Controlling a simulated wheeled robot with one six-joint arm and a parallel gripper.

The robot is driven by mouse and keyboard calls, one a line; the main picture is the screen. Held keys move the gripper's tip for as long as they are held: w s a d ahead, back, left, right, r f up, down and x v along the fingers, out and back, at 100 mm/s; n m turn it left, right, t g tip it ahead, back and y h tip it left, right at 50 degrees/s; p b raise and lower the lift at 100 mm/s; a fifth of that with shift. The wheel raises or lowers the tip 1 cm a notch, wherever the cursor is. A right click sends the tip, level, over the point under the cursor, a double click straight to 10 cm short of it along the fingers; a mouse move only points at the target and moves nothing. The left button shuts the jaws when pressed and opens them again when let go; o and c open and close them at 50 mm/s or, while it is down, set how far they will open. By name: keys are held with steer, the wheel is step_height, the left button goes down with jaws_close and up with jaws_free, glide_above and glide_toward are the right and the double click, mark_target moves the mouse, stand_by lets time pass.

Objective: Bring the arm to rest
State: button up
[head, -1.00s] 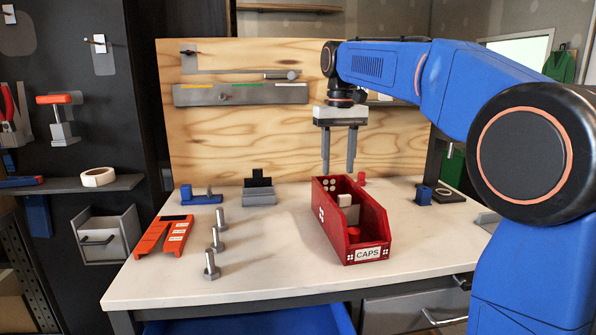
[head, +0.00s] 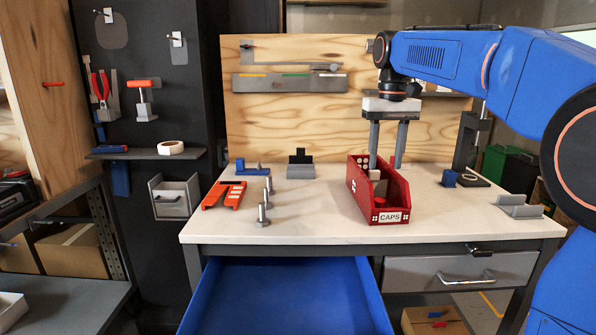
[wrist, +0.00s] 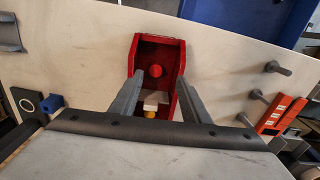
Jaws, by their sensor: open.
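My gripper (head: 388,146) is open, its two grey fingers pointing down above the back part of a red bin (head: 398,199) labelled CAPS on the worktop. In the wrist view my gripper (wrist: 160,88) has its fingers apart, with the red bin (wrist: 178,52) beyond them. Inside the bin are a red piece (wrist: 155,71), a pale block (wrist: 157,98) and a yellow piece (wrist: 151,114). Nothing shows between the fingertips. My blue arm reaches in from the right at about the height of the plywood back panel.
The white worktop (head: 320,220) holds an orange fixture (head: 223,195), several upright bolts (head: 263,214), a grey block (head: 300,170) and a grey cradle (head: 520,207). A blue drawer (head: 285,295) stands open below. A dark stand (head: 468,145) rises at the back right.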

steer(key=s+d+f+t, duration=0.2)
steer(key=s+d+f, duration=0.1)
steer(key=s+f, duration=0.9)
steer(key=s+d+f+t, duration=0.2)
steer(key=s+d+f, duration=0.2)
steer(key=s+f, duration=0.9)
steer(key=s, duration=0.8)
steer(key=shift+f+m+t, duration=0.25)
steer(key=shift+m+t, duration=0.05)
steer(key=shift+t, duration=0.1)
